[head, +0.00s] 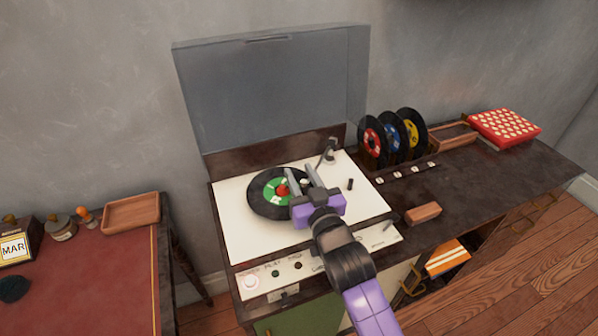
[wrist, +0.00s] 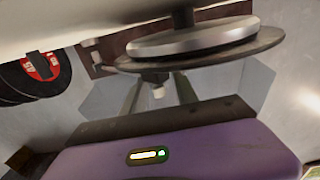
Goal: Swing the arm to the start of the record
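The record player's white deck (head: 238,226) carries a black record (head: 262,203) with a green label and a red centre. The dark tonearm (head: 327,152) stands at the deck's back right and slants toward my gripper. My gripper (head: 301,172) is over the record's right side, its two fingers apart and pointing toward the back. A small pale piece shows between the fingers, also in the wrist view (wrist: 158,91); it may be the tonearm's head, and I cannot tell whether a finger touches it. The wrist view is upside down and shows the record's edge (wrist: 265,43) close by.
The raised clear lid (head: 270,85) stands behind the deck. Several records (head: 371,137) stand in a rack at right, near a red box (head: 503,126) and a brown block (head: 423,214). Knobs line the front panel. A red-topped desk (head: 90,275) is at left.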

